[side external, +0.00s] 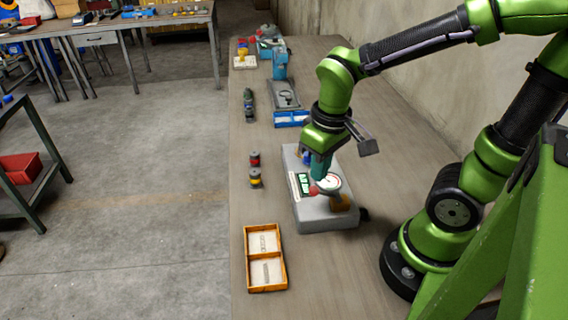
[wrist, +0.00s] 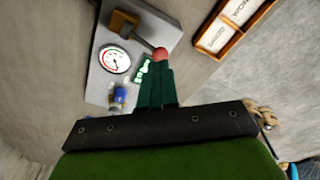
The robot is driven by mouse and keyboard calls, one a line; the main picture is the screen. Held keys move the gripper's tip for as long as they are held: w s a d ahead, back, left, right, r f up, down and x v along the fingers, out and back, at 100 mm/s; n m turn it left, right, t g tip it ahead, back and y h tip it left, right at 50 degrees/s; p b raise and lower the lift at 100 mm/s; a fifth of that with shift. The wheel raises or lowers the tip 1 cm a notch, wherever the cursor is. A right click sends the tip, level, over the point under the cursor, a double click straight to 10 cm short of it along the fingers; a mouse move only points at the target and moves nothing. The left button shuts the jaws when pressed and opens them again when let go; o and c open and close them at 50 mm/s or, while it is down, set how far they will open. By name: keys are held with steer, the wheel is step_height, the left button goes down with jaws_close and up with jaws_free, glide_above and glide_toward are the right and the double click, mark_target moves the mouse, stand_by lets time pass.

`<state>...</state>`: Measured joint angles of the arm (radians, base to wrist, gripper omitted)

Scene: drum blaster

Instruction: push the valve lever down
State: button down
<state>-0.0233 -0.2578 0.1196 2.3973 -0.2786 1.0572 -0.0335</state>
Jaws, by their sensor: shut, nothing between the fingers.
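The valve lever ends in a red ball knob (wrist: 160,54), and its grey rod runs to an orange-brown block (wrist: 124,23) on the grey panel box (side external: 330,215). In the side view the red knob (side external: 313,190) shows just below my gripper (side external: 319,177). In the wrist view my gripper (wrist: 158,68) has its teal fingers shut together, with nothing between them. The fingertips appear at or very close to the knob; I cannot tell whether they touch. A round white gauge (wrist: 115,60) sits on the box beside the lever.
A wooden two-part tray (side external: 265,257) lies in front of the box. Red and yellow spools (side external: 255,170) stand to its left. A blue-grey device (side external: 287,100) stands farther back. The table between the tray and the spools is clear.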

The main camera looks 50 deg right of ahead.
mark_target(317, 189)
steer(key=shift+w+f, duration=0.2)
steer(key=shift+f, duration=1.6)
steer(key=shift+f, duration=1.3)
step_height(317, 189, up, 17)
steer(key=s, duration=0.1)
steer(key=shift+s, duration=0.35)
steer(key=shift+f, duration=0.1)
